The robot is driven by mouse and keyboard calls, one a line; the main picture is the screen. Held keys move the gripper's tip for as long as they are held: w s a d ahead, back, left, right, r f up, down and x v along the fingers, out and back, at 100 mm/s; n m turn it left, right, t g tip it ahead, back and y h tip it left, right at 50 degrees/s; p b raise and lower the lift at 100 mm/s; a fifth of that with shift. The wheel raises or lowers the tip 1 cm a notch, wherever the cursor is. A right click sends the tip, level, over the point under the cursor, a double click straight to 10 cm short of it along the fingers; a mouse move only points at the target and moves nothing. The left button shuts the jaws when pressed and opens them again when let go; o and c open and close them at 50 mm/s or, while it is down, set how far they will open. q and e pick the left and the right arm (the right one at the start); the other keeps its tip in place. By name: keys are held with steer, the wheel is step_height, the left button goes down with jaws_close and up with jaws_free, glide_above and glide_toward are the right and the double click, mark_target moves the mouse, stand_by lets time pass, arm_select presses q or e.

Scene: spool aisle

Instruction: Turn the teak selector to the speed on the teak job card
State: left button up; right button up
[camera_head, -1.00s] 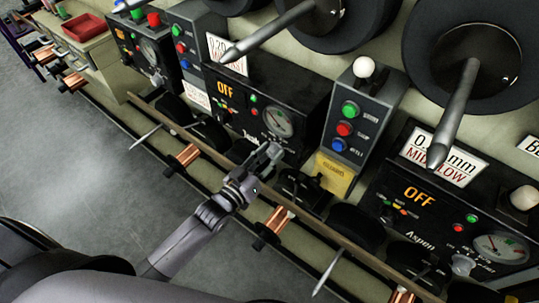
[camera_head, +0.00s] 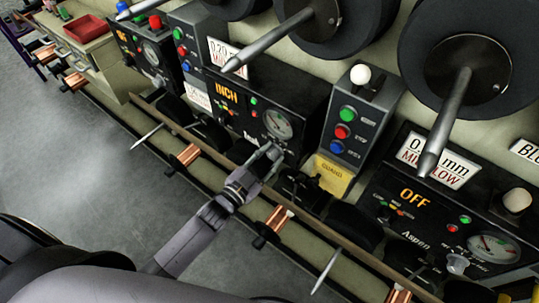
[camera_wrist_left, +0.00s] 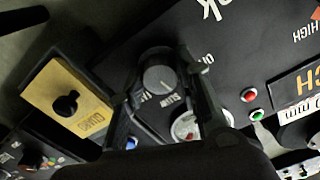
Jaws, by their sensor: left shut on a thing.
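The black Teak panel (camera_head: 247,105) has an amber display (camera_head: 227,92) reading INCH and a round gauge (camera_head: 277,124). My left gripper (camera_head: 274,153) is at the panel's lower right, covering the selector in the head view. In the left wrist view the grey round selector knob (camera_wrist_left: 159,78) sits between the fingers of my left gripper (camera_wrist_left: 170,66), which is shut on it. A white card (camera_head: 222,52) above the display reads about 0.20 mm and a red word starting MI; a spool rod hides part. My right gripper is in neither view.
A grey button box (camera_head: 352,125) and a yellow box (camera_head: 333,176) stand right of the Teak panel. The Aspen panel (camera_head: 420,215) reads OFF. A long rail (camera_head: 330,232) runs in front; open floor is left.

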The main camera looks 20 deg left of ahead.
arm_select(q)
steer(key=m, duration=0.3)
steer(key=shift+m, duration=0.4)
steer(key=m, duration=0.2)
steer(key=shift+m, duration=0.3)
steer(key=m+b, duration=0.1)
steer(key=m, duration=0.5)
steer(key=shift+m, duration=0.3)
steer(key=o, duration=1.1)
steer(key=shift+o, duration=0.2)
steer(key=v, duration=1.2)
